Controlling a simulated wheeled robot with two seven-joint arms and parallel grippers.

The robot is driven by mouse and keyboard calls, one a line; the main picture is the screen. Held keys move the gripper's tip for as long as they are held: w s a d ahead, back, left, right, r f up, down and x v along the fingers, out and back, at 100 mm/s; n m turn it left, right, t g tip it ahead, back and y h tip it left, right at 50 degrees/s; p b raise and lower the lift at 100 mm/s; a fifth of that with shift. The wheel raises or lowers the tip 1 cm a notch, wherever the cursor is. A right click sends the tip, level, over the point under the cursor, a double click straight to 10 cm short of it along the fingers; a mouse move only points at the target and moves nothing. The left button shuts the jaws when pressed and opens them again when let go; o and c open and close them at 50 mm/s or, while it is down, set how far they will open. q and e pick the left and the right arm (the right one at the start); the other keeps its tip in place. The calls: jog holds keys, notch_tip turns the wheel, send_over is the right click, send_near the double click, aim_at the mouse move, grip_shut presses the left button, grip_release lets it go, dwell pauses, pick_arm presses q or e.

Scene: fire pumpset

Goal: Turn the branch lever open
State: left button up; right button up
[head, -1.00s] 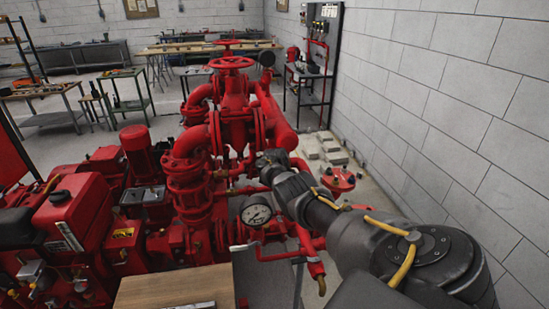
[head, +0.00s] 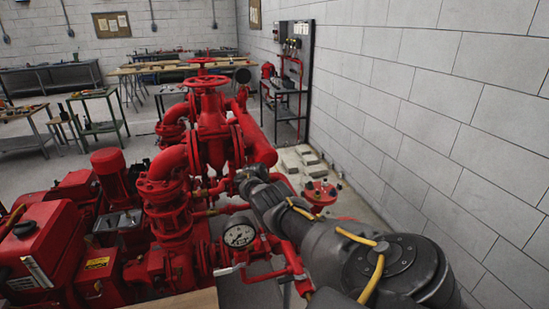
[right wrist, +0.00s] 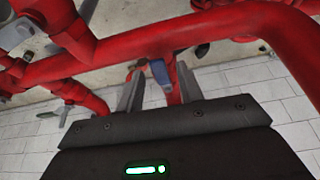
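A small blue-grey lever (right wrist: 160,74) shows in the right wrist view on a red branch pipe (right wrist: 190,36). My right gripper (right wrist: 160,88) is open, with one finger on each side of the lever; a gap shows on both sides, and I cannot tell whether either finger touches it. In the head view my right arm reaches in from the lower right to the red pump pipework (head: 212,130). Its gripper end is hard to make out there among the pipes. My left gripper is not in view.
A pressure gauge (head: 239,235) and a pale-handled valve (head: 228,269) are left of my right arm. A block wall (head: 430,110) bounds the right side. A wooden top (head: 180,304) is at the bottom.

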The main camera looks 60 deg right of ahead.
jog(key=shift+r, duration=0.1)
jog(key=p+v, duration=0.2)
jog(key=v, duration=0.8)
jog(key=shift+r, duration=0.35)
jog(key=shift+w, duration=0.1)
